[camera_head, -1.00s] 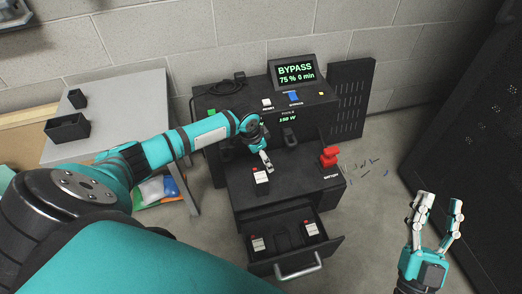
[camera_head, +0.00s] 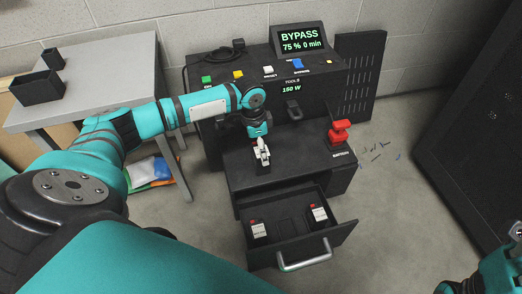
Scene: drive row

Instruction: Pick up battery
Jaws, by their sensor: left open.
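My left gripper (camera_head: 262,152) is open, pointing down over the black cabinet top (camera_head: 310,165). It is at a small battery there; its fingers cover most of that battery, and I cannot tell whether they touch it. Two more batteries with pale labels and red marks stand in the open drawer below: one at the left (camera_head: 258,230) and one at the right (camera_head: 319,213). My right gripper's teal body (camera_head: 492,272) is cut off at the bottom right corner, and its fingers do not show clearly.
The drawer (camera_head: 340,238) with its silver handle (camera_head: 304,256) sticks out in front. A red switch (camera_head: 340,132) stands at the cabinet's right. Behind are a button panel and a screen (camera_head: 300,39) reading "BYPASS". A grey table (camera_head: 105,75) is at the left. The floor at right is mostly clear.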

